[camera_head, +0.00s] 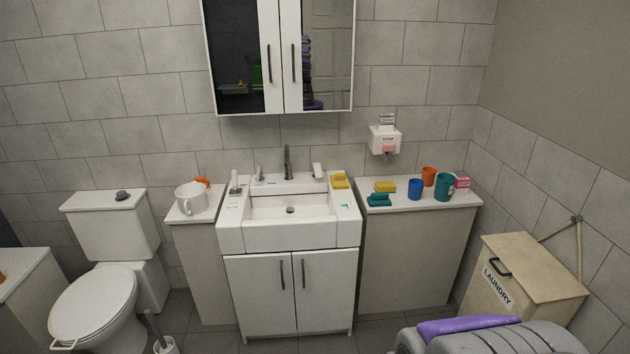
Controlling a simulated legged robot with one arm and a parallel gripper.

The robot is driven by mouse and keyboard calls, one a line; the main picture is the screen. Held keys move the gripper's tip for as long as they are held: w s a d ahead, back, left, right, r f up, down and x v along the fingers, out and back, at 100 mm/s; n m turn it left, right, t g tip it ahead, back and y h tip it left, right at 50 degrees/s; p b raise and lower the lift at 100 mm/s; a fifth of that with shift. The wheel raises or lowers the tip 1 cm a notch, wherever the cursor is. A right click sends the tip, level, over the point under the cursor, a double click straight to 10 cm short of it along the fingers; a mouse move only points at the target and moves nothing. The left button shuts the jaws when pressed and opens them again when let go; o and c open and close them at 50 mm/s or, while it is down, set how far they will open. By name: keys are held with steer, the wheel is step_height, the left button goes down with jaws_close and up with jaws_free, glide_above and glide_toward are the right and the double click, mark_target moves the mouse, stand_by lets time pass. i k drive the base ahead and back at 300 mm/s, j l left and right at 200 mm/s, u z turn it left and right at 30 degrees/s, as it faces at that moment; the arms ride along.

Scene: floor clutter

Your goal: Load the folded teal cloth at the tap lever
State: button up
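A small folded teal cloth (379,200) lies on the right counter near its left front edge, beside the sink. The tap (288,163) stands upright at the back middle of the white sink (245,236). A tap lever (318,171) stands to the right of the spout and another lever (259,174) to its left. The cloth is apart from both levers. My gripper is not in view; only a grey and purple part of my own body shows at the bottom right.
The right counter (410,203) also holds a yellow sponge (385,187), a blue cup (415,189), a teal cup (443,187) and an orange cup (429,176). Another yellow sponge (340,181) is on the sink rim. A laundry box (520,275) stands right; a toilet (95,305) stands left.

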mark_target(318, 173)
steer(key=i+l+u, duration=0.1)
steer(key=i+u, duration=0.15)
steer(key=i, duration=0.3)
steer(key=i+l+u, duration=0.25)
steer(key=i, duration=0.3)
steer(key=i+l+u, duration=0.25)
steer(key=i, duration=0.25)
steer(key=i+l+u, duration=0.3)
steer(key=i+l, duration=0.15)
